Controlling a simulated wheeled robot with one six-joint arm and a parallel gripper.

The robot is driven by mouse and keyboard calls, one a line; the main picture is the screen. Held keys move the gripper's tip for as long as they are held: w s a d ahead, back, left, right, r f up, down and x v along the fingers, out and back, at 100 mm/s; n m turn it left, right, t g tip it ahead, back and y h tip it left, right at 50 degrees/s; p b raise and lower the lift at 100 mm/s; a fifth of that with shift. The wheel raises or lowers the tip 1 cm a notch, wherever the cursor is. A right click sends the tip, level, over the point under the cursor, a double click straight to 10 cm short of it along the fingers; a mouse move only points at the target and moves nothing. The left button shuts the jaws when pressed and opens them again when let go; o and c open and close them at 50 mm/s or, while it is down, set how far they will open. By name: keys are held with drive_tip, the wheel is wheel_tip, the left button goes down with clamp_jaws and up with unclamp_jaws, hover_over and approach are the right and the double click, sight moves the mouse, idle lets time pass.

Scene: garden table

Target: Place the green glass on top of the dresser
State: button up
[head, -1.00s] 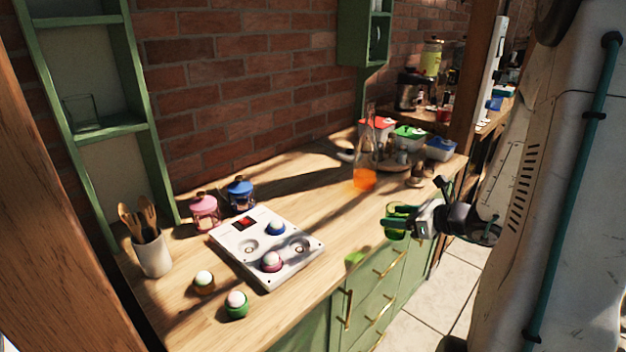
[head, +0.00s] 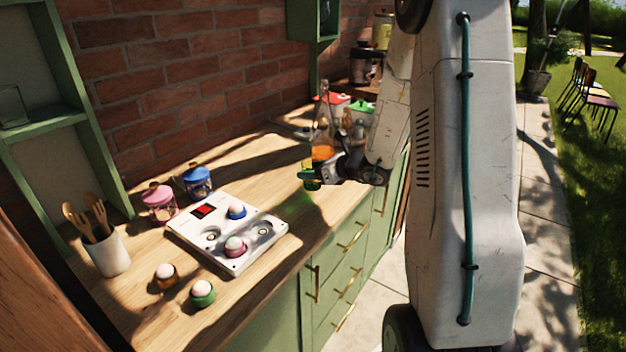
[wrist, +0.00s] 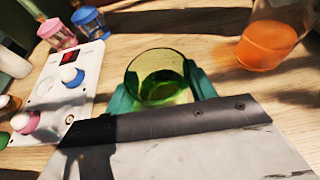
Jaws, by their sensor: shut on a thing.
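The green glass (head: 306,174) is held by my gripper (head: 313,179) over the front part of the wooden top (head: 262,168) of the green dresser (head: 335,255). In the wrist view, the glass (wrist: 158,80) stands roughly upright, its open rim facing the camera, with a teal finger (wrist: 120,101) on either side. My gripper is shut on it. The lower part of the glass is partly hidden by my wrist. A green patch of light lies on the wood close by. I cannot tell whether the base touches the top.
A bottle of orange liquid (head: 322,150) stands just behind my gripper; it also shows in the wrist view (wrist: 268,42). A white panel (head: 222,230) with egg-like pieces, pink (head: 159,203) and blue (head: 196,182) jars, and a utensil pot (head: 108,255) stand left. Bare wood lies between panel and gripper.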

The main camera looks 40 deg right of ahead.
drive_tip(key=shift+f, duration=1.55)
drive_tip(key=shift+f, duration=0.15)
drive_tip(key=o, duration=1.1)
